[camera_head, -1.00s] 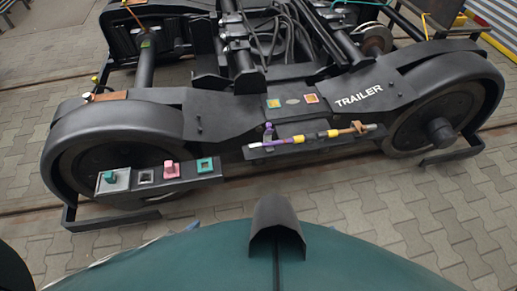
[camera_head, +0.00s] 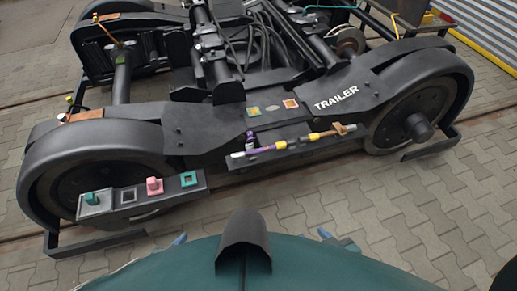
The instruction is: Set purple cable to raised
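A purple cable or rod (camera_head: 262,150) lies along a narrow black ledge on the near side of the bogie, low and nearly level. It has yellow bands (camera_head: 281,145) and a brown fitting (camera_head: 337,130) toward its right end. A small purple upright piece (camera_head: 250,137) stands just behind its left part. Of my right gripper (camera_head: 334,238), only small bluish tips seem to show above my teal body, well apart from the cable. A bluish tip of my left gripper (camera_head: 180,240) shows farther left, also apart from it. Whether either is open or shut is hidden.
A dark shelf (camera_head: 160,201) left of the cable carries a teal block (camera_head: 92,198), a pink block (camera_head: 154,186) and a teal square frame (camera_head: 190,179). Large wheels flank the bogie. Paved floor (camera_head: 400,215) is clear at the right front.

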